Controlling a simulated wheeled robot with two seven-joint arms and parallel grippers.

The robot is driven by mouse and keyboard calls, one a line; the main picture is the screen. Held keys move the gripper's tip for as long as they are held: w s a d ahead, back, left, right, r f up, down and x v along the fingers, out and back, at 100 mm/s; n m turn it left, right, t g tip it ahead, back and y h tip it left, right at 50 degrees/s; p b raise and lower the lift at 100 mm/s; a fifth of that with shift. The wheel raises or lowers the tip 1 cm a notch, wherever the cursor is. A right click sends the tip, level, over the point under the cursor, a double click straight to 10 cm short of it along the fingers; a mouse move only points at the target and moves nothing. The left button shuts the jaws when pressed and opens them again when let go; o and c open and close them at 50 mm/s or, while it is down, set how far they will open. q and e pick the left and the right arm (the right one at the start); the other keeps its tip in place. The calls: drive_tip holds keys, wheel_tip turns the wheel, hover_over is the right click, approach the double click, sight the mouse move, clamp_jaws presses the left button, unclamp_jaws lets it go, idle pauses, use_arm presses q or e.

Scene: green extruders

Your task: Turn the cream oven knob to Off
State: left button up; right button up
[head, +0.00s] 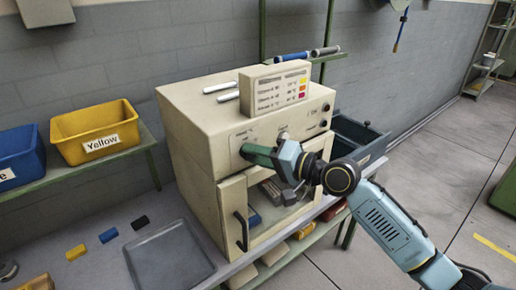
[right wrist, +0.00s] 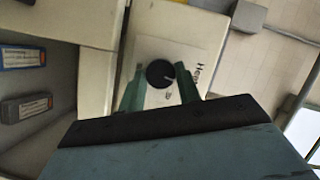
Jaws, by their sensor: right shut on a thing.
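The cream oven (head: 196,125) stands on the bench in the middle of the head view. Its dark round knob (right wrist: 160,73) has a pale pointer line and sits on a panel printed with a word that looks like "Heat". My right gripper (head: 250,153) reaches the oven front from the right. In the right wrist view its green fingers are on either side of the knob, shut on it. In the head view the gripper hides this knob. The knob's full dial markings are not visible. My left gripper is not in view.
A black door handle (head: 241,231) is below the gripper. A settings sign (head: 276,90) stands on the oven. A grey tray (head: 168,262), small blocks, and yellow (head: 97,132) and blue (head: 18,155) bins are at the left.

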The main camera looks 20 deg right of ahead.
drive_tip(key=shift+n+h+p, duration=0.5)
drive_tip(key=shift+n+p, duration=0.2)
drive_tip(key=o, duration=1)
drive_tip(key=shift+b+v, duration=1.25)
drive_tip(key=shift+v, duration=5.45)
